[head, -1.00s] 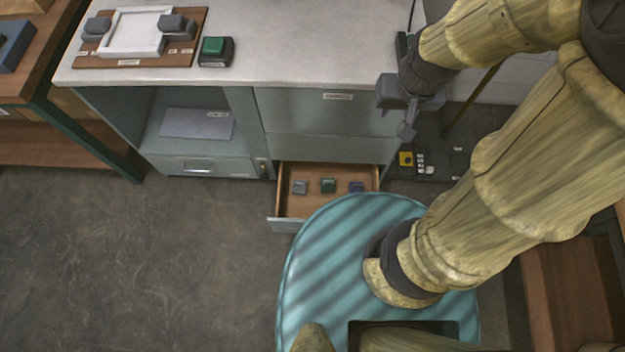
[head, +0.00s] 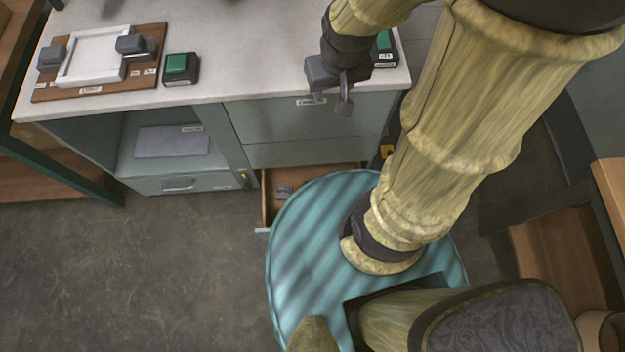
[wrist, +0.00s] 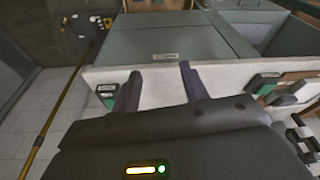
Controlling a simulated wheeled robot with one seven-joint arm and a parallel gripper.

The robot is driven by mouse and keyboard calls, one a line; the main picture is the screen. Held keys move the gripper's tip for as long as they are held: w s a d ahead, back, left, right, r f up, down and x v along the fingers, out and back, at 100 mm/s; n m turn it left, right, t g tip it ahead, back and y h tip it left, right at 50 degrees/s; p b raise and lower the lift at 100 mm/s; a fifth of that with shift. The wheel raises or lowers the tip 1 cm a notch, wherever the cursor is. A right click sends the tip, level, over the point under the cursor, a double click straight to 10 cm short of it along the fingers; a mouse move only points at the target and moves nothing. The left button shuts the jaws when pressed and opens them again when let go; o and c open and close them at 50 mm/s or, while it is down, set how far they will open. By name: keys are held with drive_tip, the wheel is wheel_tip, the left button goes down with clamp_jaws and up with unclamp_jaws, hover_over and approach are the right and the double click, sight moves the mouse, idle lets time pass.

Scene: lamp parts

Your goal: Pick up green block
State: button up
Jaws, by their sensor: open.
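Two green blocks sit on dark bases on the white counter: one left (head: 177,64) beside the brown board, one right (head: 383,42) close behind my gripper (head: 328,98). Which one the task means, I cannot tell. In the wrist view, green shows on dark bases at the counter's left (wrist: 107,90) and right (wrist: 265,86). My gripper is open and empty at the counter's front edge; its two fingers (wrist: 160,72) show apart in the wrist view. The open drawer (head: 268,212) is mostly hidden by my base; one grey block (head: 284,191) shows inside it.
A brown board (head: 95,90) with a white tray (head: 72,68) and grey blocks lies on the counter's left. The cabinet (head: 310,125) stands below the counter. Open floor (head: 130,270) lies left of my base. A wooden shelf unit (head: 565,270) stands at the right.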

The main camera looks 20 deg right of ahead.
drive_tip(key=w+a+f+n+h+b, duration=0.2)
drive_tip(key=a+f+n+h+b, duration=0.2)
drive_tip(key=f+b, duration=1.2)
drive_tip(key=w+a+f+n+h+b, duration=0.3)
drive_tip(key=a+f+n+b, duration=0.5)
drive_tip(key=f, duration=2.9)
drive_tip(key=w+a+f+n+t+h+b, duration=0.1)
drive_tip(key=w+a+f+n+h+b, duration=0.2)
drive_tip(key=f+b, duration=2.2)
drive_tip(key=a+f+n+h, duration=0.1)
drive_tip(key=a+n+h, duration=0.2)
drive_tip(key=n, duration=0.3)
drive_tip(key=shift+a+f, duration=0.3)
drive_tip(key=shift+a, duration=0.05)
drive_tip(key=b, duration=0.6)
approach(309, 184)
drive_tip(key=x, duration=0.3)
drive_tip(key=shift+w+f, duration=0.1)
drive_tip(key=shift+f, duration=0.15)
drive_tip(key=shift+w+d, duration=0.1)
drive_tip(key=shift+d, duration=0.35)
